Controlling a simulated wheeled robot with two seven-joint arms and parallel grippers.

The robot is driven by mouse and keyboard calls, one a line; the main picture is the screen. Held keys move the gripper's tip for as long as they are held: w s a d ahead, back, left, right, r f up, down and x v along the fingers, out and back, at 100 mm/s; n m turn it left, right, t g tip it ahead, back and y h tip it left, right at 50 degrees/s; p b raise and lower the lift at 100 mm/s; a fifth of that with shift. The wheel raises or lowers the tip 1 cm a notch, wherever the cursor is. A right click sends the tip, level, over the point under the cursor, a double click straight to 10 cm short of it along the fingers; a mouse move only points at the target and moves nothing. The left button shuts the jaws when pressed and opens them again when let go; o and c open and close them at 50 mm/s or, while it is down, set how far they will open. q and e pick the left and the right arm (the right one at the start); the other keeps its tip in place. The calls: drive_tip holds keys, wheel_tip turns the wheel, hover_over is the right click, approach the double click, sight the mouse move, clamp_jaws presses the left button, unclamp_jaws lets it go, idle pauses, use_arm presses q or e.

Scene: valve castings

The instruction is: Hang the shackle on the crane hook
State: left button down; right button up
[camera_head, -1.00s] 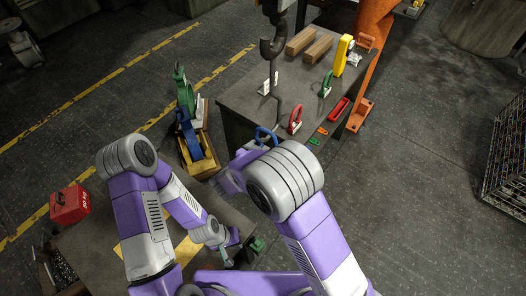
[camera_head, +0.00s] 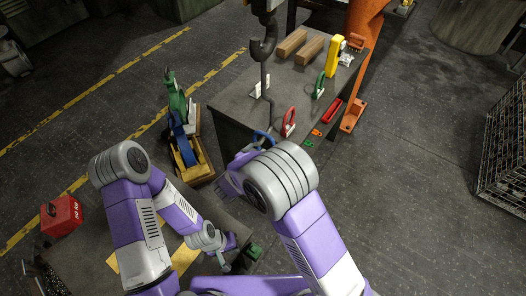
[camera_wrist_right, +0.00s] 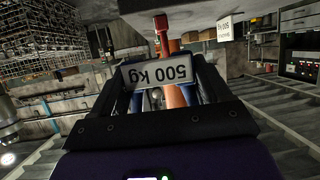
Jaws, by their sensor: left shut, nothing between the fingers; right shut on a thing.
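A blue shackle (camera_head: 263,136) shows as a small arch just above my right arm's rounded joint, at the table's near edge. My right gripper (camera_wrist_right: 160,88) is shut on it; in the head view my own arm hides the fingers. In the right wrist view a white "500 kg" tag (camera_wrist_right: 158,75) sits upside down between the fingers, with bits of blue behind it. My left gripper (camera_head: 228,264) is shut and empty, low over the near bench.
A red shackle (camera_head: 289,122) and a green shackle (camera_head: 319,86) stand on the grey table (camera_head: 237,99). Wooden blocks (camera_head: 308,50), a yellow piece (camera_head: 334,56) and a red tray (camera_head: 332,111) are also there. A red box (camera_head: 62,216) is at left.

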idle(0.4)
drive_tip(key=o, duration=1.3)
drive_tip(key=shift+c, duration=0.2)
drive_tip(key=p+v, duration=0.1)
drive_tip(key=v, duration=0.6)
drive_tip(key=shift+s, duration=0.25)
drive_tip(key=shift+r, duration=0.1)
